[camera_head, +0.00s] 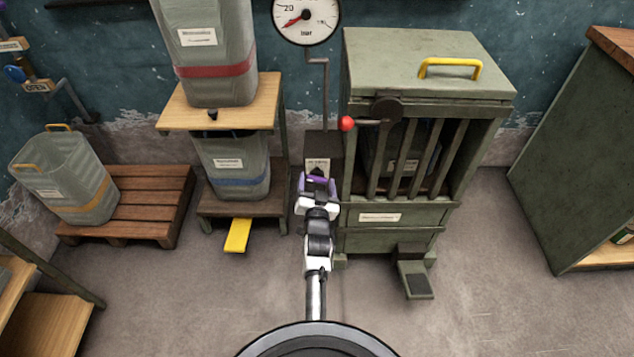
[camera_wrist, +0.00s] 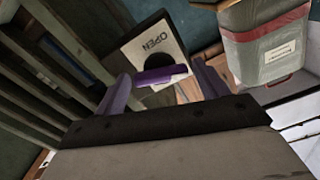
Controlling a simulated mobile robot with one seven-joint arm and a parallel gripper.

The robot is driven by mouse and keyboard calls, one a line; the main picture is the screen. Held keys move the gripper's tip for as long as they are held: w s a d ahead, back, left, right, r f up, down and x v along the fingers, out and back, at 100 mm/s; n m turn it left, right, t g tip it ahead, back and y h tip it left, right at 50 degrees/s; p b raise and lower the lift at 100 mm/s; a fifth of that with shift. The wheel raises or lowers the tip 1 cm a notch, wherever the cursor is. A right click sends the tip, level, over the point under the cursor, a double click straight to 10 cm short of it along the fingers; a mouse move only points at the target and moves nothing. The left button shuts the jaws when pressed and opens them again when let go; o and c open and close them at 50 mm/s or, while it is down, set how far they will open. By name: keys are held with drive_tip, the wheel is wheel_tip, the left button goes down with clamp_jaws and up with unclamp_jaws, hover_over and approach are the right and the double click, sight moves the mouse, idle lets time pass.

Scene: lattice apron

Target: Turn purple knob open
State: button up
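The purple knob (camera_wrist: 162,75) shows in the wrist view as a purple bar on a black round base, on a pale plate (camera_wrist: 140,50) marked OPEN. In the head view the plate (camera_head: 317,164) is on a dark box at the left of the green machine, and my gripper mostly hides the knob. My gripper (camera_head: 318,186) is at the front of this box. In the wrist view its purple fingers (camera_wrist: 162,82) are apart, one on each side of the bar. Small gaps seem to show between fingertips and bar; contact is not clear.
The green barred machine (camera_head: 430,80) stands close on the right, with a red-ended lever (camera_head: 347,123) above my gripper. Grey bins on a wooden stand (camera_head: 220,118) are close on the left. A pedal (camera_head: 415,280) sticks out below the machine. The front floor is clear.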

drive_tip(key=c, duration=0.7)
drive_tip(key=n+b, duration=0.2)
drive_tip(key=n, duration=0.1)
drive_tip(key=shift+f, duration=0.15)
drive_tip(key=shift+r+n, duration=0.2)
drive_tip(key=shift+n, duration=0.2)
drive_tip(key=o, duration=1)
drive_tip(key=shift+c, duration=0.2)
drive_tip(key=shift+f, duration=0.1)
